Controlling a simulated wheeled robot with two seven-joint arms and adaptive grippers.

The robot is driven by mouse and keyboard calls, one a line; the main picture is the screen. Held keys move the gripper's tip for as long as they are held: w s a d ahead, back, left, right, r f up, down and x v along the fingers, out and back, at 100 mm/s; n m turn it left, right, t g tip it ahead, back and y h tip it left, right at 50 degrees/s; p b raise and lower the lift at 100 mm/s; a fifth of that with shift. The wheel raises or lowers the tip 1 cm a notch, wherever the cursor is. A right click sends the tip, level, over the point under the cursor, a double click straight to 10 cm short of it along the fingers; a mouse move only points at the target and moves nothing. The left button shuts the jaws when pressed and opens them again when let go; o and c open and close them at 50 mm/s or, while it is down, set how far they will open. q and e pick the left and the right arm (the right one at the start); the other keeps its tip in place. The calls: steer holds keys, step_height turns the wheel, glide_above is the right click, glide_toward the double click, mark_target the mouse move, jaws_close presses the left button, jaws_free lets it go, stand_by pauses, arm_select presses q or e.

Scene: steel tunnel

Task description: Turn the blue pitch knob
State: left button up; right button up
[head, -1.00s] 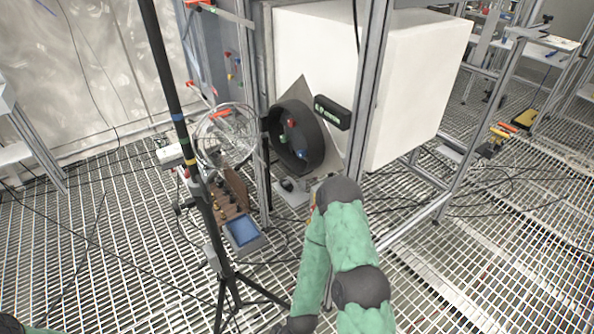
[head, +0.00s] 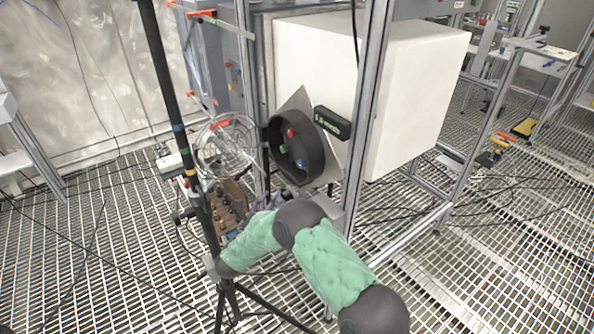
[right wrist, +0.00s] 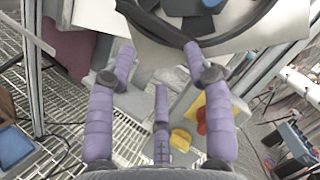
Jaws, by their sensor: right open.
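The blue knob (head: 300,163) sits low inside a black round ring (head: 318,158) on a tilted grey panel. A red knob (head: 292,131) and a green knob (head: 283,149) sit in the same ring. The ring's dark rim (right wrist: 235,30) lies beyond the fingertips at the top. My left gripper is out of view.
A black display (head: 332,122) is beside the ring. A dark tripod pole (head: 178,120) stands left, close to my right forearm. A metal post (head: 366,110) and a white box (head: 420,80) are right of the ring. Cables cross the grating floor.

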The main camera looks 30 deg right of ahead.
mark_target(300, 167)
step_height(300, 167, up, 5)
steer(key=s+m+g+h, duration=0.3)
steer(key=m, duration=0.3)
steer(key=b+x, duration=0.2)
steer(key=x, duration=0.8)
steer(key=shift+w+d+f, duration=0.1)
steer(key=shift+w+d, duration=0.2)
steer(key=shift+c, duration=0.3)
steer(key=shift+f, duration=0.1)
jaws_close()
